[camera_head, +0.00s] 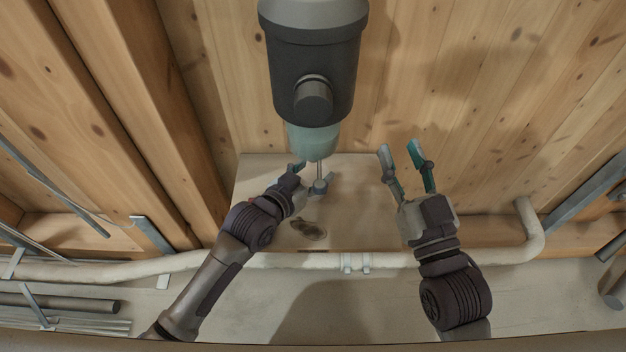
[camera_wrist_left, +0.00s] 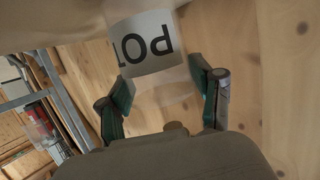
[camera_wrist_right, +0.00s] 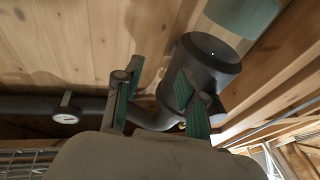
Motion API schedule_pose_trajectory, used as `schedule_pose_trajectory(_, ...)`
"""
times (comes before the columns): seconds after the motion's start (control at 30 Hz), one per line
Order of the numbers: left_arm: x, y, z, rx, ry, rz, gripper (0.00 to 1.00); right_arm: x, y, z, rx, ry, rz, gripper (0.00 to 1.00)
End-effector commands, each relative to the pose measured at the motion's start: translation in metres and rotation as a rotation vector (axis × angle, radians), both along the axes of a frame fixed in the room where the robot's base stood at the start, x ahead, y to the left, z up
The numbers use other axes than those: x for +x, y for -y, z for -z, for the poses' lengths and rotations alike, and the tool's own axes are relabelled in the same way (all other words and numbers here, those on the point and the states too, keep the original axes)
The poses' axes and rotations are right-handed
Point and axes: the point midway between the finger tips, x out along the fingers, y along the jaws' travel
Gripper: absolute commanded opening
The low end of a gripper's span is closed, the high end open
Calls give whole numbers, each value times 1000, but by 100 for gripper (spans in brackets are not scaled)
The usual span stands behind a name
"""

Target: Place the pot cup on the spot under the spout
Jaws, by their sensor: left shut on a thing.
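The pot cup (camera_wrist_left: 150,45) is a translucent cup with a white label reading POT, upside down in the left wrist view. My left gripper (camera_wrist_left: 165,100) has a finger on each side of it and is shut on it. In the head view my left gripper (camera_head: 306,177) is just below the mixer's pale teal lower end (camera_head: 313,140), near a thin vertical rod (camera_head: 320,172). The cup cannot be made out clearly there. A dark round patch (camera_head: 309,230) lies on the board below. My right gripper (camera_head: 401,152) is open and empty, to the right of the mixer.
A pale board (camera_head: 255,185) lies under the mixer (camera_head: 312,65). A pale pipe (camera_head: 490,257) runs along the front.

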Motion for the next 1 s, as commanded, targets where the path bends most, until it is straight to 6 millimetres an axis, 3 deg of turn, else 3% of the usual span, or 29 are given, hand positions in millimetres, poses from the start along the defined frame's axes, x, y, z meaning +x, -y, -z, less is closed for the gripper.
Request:
schedule_pose_trajectory(0.2, 0, 0, 12, -1, 2, 0, 42, -20, -3, -46, 86, 310, -19, 40)
schedule_pose_trajectory(0.33, 0, 0, 14, -2, 2, 0, 42, -31, -1, -63, 117, 417, -24, 40)
schedule_pose_trajectory(0.8, 0, 0, 18, 0, 0, 0, 42, -35, -1, -69, 128, 455, -25, 40)
schedule_pose_trajectory(0.83, 0, 0, 17, 0, 0, 0, 69, -35, -1, -69, 128, 456, -25, 40)
schedule_pose_trajectory(0.97, 0, 0, 17, -1, 1, 0, 90, -35, -1, -69, 128, 455, -25, 40)
schedule_pose_trajectory(1.0, 0, 0, 17, -1, 1, 0, 90, -35, -1, -69, 128, 455, -25, 40)
